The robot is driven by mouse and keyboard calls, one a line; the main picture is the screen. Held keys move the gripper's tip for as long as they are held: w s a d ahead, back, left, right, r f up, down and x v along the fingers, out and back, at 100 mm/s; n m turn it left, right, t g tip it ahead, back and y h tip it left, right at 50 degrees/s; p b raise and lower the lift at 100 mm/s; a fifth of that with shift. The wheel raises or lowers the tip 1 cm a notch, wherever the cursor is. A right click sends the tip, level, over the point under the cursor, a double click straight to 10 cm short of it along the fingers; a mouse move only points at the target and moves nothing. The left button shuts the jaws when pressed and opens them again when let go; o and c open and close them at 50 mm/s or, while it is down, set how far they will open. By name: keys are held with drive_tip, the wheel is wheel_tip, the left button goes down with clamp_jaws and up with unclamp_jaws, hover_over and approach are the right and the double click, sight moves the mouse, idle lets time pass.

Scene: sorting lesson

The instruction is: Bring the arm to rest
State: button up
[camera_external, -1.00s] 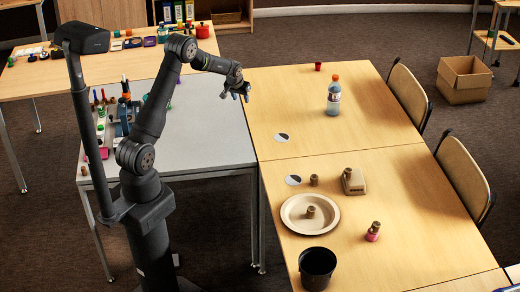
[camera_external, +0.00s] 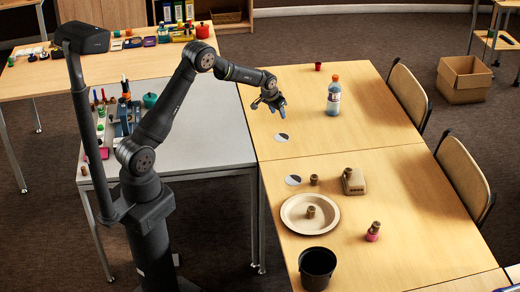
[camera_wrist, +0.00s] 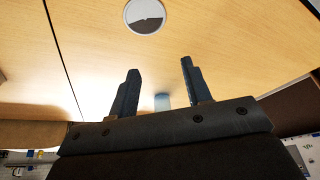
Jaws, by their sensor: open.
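My gripper (camera_external: 274,104) is above the left edge of the far wooden table (camera_external: 350,130). In the wrist view my gripper (camera_wrist: 158,85) shows two dark fingers standing apart with nothing between them. A round black-and-white disc (camera_external: 281,137) lies on the table just below and in front of the gripper. A disc of the same look (camera_wrist: 145,15) shows at the top of the wrist view, beyond the fingertips.
A bottle (camera_external: 334,96) and a small red cup (camera_external: 318,66) stand right of the gripper. Nearer are a round plate (camera_external: 290,228) with a brown piece on it, a beige block (camera_external: 353,182), a pink-based piece (camera_external: 373,232) and a black pot (camera_external: 317,268). Chairs line the right side.

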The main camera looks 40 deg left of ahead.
drive_tip(key=s+d+m+h, duration=0.1)
drive_tip(key=s+d+m, duration=0.2)
drive_tip(key=d, duration=1.3)
drive_tip(key=shift+s+g, duration=0.3)
drive_tip(key=shift+s, duration=0.25)
drive_tip(key=shift+f, duration=0.1)
drive_tip(key=w+a+n, duration=0.2)
drive_tip(key=a, duration=0.8)
drive_tip(key=w+a+n+y, duration=0.1)
drive_tip(key=w+a, duration=0.1)
drive_tip(key=a, duration=0.8)
drive_tip(key=shift+w+n, duration=0.25)
drive_tip(key=shift+n, duration=0.15)
